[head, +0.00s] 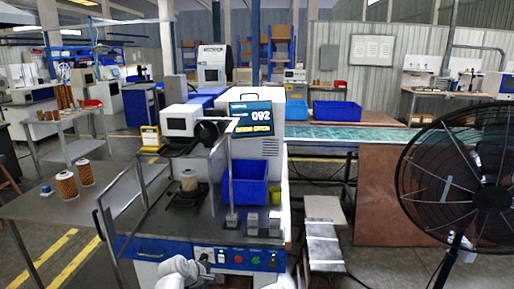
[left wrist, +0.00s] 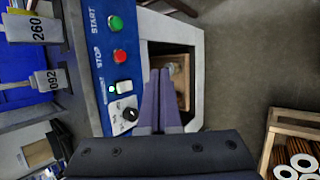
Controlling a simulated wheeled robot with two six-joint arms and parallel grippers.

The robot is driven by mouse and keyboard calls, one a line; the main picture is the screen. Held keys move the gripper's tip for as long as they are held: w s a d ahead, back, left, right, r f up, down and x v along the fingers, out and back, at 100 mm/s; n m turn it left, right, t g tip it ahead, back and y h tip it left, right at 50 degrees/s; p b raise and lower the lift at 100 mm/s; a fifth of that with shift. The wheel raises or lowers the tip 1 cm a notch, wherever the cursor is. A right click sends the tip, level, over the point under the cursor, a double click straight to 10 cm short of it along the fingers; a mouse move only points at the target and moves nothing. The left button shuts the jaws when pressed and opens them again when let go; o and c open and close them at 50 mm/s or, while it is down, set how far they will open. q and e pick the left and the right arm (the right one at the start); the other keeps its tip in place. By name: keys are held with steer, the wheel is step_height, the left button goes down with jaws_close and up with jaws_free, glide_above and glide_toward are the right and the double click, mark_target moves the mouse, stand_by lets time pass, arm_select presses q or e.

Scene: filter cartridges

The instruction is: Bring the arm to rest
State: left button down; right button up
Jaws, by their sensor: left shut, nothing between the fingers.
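My left gripper (left wrist: 161,72) shows in the left wrist view with its two dark fingers together and nothing between them. It is in front of a blue control panel (left wrist: 90,50) with a green START button (left wrist: 115,23), a red STOP button (left wrist: 119,55) and a black knob (left wrist: 130,114). I cannot tell whether it touches anything. In the head view a white part of my arm (head: 178,270) shows at the bottom edge, below the panel (head: 150,248); the fingers are not clear there. My right gripper is in neither view.
Two cartridges (head: 67,185) stand on the left table. A wooden crate of cartridges (left wrist: 284,127) is at lower right in the wrist view. A fan (head: 470,180) stands right.

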arm_select(q)
steer(key=s+d+f+m+g+y, duration=0.3)
steer(key=s+m+g, duration=0.1)
steer(key=s+m, duration=0.6)
steer(key=s+d+f+m+g+y, duration=0.2)
steer(key=s+d+m+g+y, duration=0.15)
steer(key=s+m, duration=0.65)
step_height(320, 180, up, 13)
steer(key=p, duration=1.3)
steer(key=shift+s+r, duration=0.15)
steer(key=shift+t+h, duration=0.25)
